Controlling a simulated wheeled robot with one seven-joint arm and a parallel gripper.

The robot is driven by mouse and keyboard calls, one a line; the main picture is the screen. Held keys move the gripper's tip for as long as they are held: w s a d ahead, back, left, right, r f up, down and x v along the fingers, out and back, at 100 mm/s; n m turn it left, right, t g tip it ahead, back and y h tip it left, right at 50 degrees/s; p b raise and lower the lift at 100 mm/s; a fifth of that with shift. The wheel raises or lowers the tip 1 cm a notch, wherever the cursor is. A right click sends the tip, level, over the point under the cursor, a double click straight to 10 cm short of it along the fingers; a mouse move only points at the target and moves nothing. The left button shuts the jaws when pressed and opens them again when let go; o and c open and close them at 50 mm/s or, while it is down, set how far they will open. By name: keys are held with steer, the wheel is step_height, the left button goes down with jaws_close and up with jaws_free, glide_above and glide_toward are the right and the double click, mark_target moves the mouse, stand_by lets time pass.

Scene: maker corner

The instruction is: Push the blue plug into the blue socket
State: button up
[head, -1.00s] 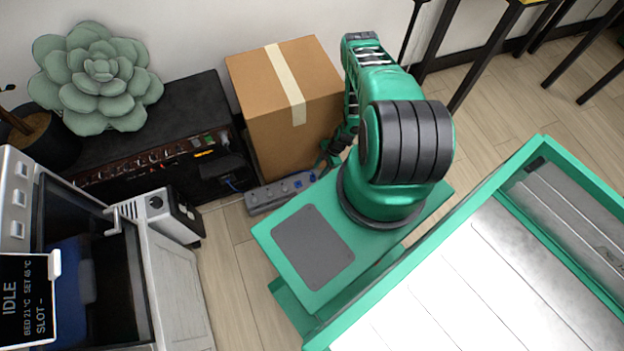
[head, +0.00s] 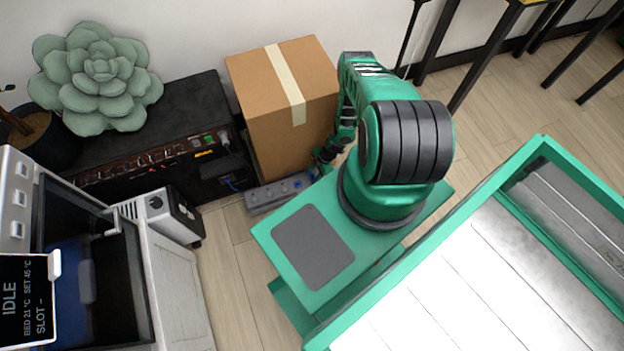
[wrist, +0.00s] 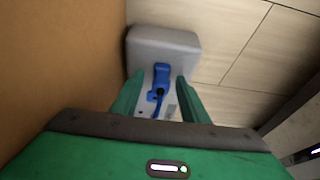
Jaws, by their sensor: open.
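The grey power strip (head: 268,197) lies on the floor in front of the cardboard box. A blue part shows on the strip (head: 298,184) in the head view. In the wrist view, a blue plug-like piece (wrist: 162,74) sits on the strip's top face, with a dark round spot and a blue cord at its near end. I cannot tell plug from blue socket there, nor how deep the plug sits. My gripper (wrist: 161,82) is open, its green fingers on either side of the blue piece; contact cannot be told. In the head view the gripper is small and dark beside the box.
The cardboard box (head: 284,95) stands close beside the gripper and fills the wrist view's left side. A black amplifier (head: 165,130) with a succulent (head: 97,80) on it stands left. A grey-white machine (head: 175,215) stands front left. Wooden floor is open beyond the strip.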

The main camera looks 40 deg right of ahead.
mark_target(312, 177)
jaws_close()
steer(key=shift+r, duration=0.15)
stand_by(0.4)
steer(key=shift+r, duration=0.6)
steer(key=r, duration=0.3)
steer(key=shift+s+a, duration=0.2)
steer(key=shift+a, duration=0.2)
steer(key=s+a+r, duration=0.5)
steer(key=a+r, duration=0.1)
steer(key=a, duration=0.3)
steer(key=shift+a+r, duration=0.25)
steer(key=shift+a, duration=0.05)
